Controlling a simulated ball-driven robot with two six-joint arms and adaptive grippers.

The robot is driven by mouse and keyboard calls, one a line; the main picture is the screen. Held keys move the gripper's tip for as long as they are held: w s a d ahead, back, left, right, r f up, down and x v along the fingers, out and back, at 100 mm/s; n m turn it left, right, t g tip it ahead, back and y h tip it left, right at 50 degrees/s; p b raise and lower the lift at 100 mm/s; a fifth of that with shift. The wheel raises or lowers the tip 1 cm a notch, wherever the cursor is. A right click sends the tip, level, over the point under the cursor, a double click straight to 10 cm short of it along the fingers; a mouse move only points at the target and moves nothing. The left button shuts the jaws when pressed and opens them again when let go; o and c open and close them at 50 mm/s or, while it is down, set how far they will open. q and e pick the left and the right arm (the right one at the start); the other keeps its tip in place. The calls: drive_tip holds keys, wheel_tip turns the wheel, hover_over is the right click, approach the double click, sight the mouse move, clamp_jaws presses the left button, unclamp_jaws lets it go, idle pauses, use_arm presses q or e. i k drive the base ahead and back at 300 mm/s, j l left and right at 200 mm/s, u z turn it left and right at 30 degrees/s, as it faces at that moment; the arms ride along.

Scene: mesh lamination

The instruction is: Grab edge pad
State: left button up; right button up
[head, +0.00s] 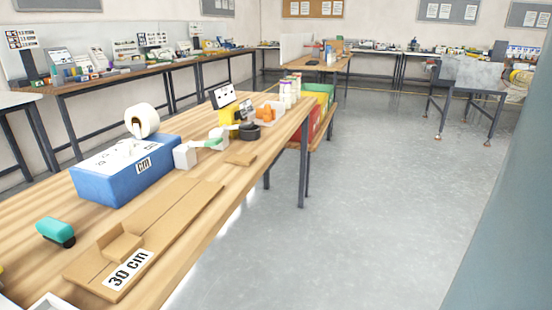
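No thing in view is marked as an edge pad, and I cannot tell for sure which one it is. A small teal block with a dark underside (56,232) lies at the near left of the wooden bench (205,235). A long flat brown board (165,225) labelled "30 cm" lies along the bench's near edge. A small brown block (123,247) sits on its near end. Neither of my grippers is in view.
A blue box (122,180) stands behind the board, with a white roll (142,120) beyond. Open grey floor (350,210) lies right of the bench.

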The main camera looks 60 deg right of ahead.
sight(245, 160)
drive_tip(key=l+z, duration=0.1)
drive_tip(key=z, duration=1.6)
